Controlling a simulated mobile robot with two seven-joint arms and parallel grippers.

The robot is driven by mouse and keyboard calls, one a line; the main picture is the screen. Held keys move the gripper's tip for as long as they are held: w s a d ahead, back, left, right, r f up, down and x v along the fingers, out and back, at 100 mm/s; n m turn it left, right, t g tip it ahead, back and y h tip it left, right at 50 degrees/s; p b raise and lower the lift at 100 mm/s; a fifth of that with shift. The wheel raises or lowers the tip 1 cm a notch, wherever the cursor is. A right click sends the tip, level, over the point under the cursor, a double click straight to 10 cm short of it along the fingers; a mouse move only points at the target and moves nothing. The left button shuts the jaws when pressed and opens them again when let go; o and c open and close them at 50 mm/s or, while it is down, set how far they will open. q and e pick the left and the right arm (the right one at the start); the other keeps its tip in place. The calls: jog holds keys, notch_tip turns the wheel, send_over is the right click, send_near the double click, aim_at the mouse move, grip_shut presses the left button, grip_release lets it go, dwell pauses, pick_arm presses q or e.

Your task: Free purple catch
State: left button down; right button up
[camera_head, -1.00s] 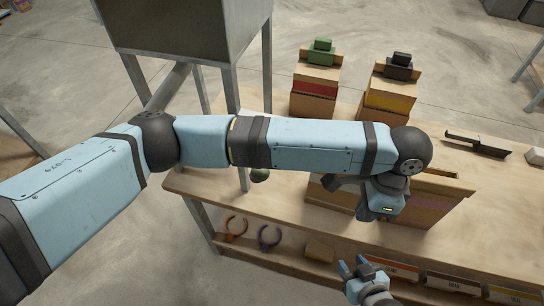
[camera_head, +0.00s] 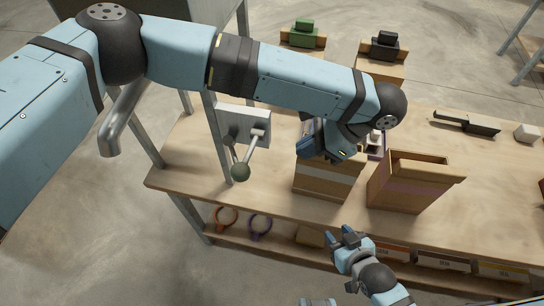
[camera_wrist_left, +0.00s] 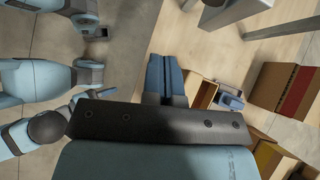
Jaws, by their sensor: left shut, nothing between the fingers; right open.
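My left gripper (camera_head: 308,143) is above the back edge of a cardboard box with a pale band (camera_head: 324,180). Its blue fingers (camera_wrist_left: 165,75) are together and empty in the left wrist view. A small pale fixture with a purplish frame (camera_head: 376,146) is just right of the left gripper, partly hidden by the arm; I cannot tell if it is the purple catch. A similar fixture shows beside a box in the left wrist view (camera_wrist_left: 231,99). An open cardboard box with a faint purple band (camera_head: 407,190) stands to the right. My right gripper (camera_head: 340,236) is open and empty near the table's front edge.
A grey lever with a round knob (camera_head: 241,171) projects left of the boxes. Boxes topped with green (camera_head: 303,28) and black (camera_head: 385,41) blocks stand behind. An orange ring (camera_head: 227,217) and a purple ring (camera_head: 260,227) hang at the lower shelf.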

aim_at(236, 160)
pick_arm(q)
jog(key=a+r+p+x, duration=0.1)
jog(key=p+x, duration=0.1)
jog(key=x, duration=1)
jog(key=shift+a+p, duration=0.4)
jog(key=shift+a, duration=0.25)
pick_arm(e)
jog(key=shift+d+r, duration=0.25)
jog(key=shift+r, duration=1)
pick_arm(q)
jog(key=shift+w, duration=0.15)
